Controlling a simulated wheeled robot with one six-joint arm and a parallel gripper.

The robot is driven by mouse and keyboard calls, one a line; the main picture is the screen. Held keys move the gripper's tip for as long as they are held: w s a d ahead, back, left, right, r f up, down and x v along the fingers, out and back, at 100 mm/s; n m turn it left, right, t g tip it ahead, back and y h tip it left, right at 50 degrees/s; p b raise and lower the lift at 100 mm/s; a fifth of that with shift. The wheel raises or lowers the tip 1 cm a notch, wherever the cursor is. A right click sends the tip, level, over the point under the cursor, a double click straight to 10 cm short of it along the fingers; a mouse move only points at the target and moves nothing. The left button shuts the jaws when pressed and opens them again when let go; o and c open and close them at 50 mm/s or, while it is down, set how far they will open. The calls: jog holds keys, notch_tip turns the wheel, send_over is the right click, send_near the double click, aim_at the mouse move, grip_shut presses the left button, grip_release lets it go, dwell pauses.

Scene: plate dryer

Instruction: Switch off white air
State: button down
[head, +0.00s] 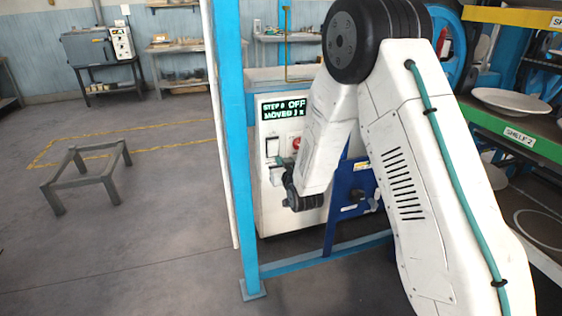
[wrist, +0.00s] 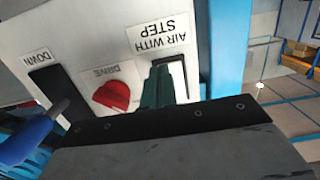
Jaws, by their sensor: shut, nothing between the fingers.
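The white control cabinet (head: 270,205) stands behind the blue post. Its display (head: 283,109) shows green text that seems to read "STEP 0 OFF" and "MOVED". In the wrist view the panel is upside down, with a label (wrist: 160,39) reading "AIR WITH STEP" beside a black-framed switch (wrist: 182,78). My gripper (wrist: 157,76) is shut and empty, its teal fingers in front of this switch and partly hiding it. I cannot tell whether they touch it. In the head view my gripper (head: 281,162) is at the panel, partly hidden by my arm.
A red drive button (wrist: 111,97) and a dark switch (wrist: 57,92) labelled "DOWN" are beside the air switch. The blue post (head: 232,150) stands close to the cabinet.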

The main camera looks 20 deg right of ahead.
jog(key=s+f, duration=0.2)
jog(key=s, duration=1)
jog(key=shift+s+d, duration=0.25)
jog(key=shift+d, duration=0.1)
notch_tip(320, 180, down, 8)
jog(key=s+g, duration=0.3)
jog(key=g, duration=0.2)
jog(key=s+g, duration=0.5)
jog(key=s, duration=0.1)
jog(key=s+d+r+g, duration=0.2)
jog(key=s+r, duration=1.2)
jog(key=s+d+r+g, duration=0.2)
jog(key=s+r+g, duration=0.1)
jog(key=s+r, duration=1)
jog(key=shift+s+d+r+m+g+h, duration=0.3)
jog(key=shift+s+d+r+h, duration=0.1)
jog(key=shift+r, duration=0.25)
